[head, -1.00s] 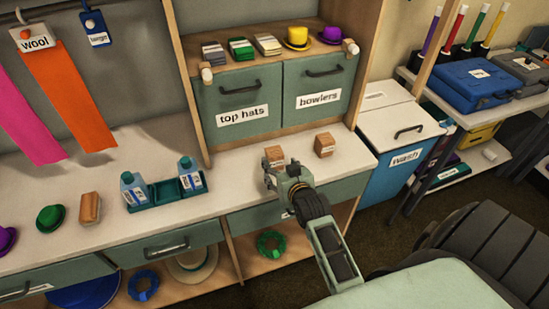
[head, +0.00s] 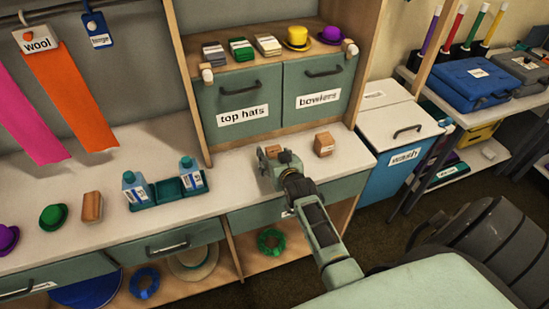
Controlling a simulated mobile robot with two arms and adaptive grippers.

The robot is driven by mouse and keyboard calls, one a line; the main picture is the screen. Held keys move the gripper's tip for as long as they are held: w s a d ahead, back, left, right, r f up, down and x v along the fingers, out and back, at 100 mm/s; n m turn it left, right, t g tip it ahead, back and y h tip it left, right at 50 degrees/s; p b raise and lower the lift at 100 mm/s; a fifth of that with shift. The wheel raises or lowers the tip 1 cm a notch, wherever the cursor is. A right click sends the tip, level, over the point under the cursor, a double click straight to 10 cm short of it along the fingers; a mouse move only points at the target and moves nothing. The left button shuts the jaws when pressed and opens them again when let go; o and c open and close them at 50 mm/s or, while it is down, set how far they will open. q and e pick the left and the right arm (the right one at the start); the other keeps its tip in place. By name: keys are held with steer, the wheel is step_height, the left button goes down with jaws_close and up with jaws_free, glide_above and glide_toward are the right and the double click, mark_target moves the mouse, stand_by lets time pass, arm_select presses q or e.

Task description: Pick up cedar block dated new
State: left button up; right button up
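Two small brown wooden blocks with pale labels are on the white counter below the cabinet doors. The right-hand block (head: 324,144) stands clear of my gripper. The left-hand block (head: 273,151) is mostly hidden behind my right gripper (head: 268,160), with part of its top showing. The label writing is too small to read, so I cannot tell which block is dated new. My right gripper is at the left-hand block, its fingers partly hidden; I cannot tell whether they touch or grip it. My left gripper is out of view.
A teal caddy (head: 168,191) with two bottles, a brown brush or block (head: 92,207) and a green hat (head: 53,217) stand left on the counter. The cabinet doors (head: 241,110) rise behind the blocks. A blue wash bin (head: 393,160) is right.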

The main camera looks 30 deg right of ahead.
steer(key=c, duration=1.2)
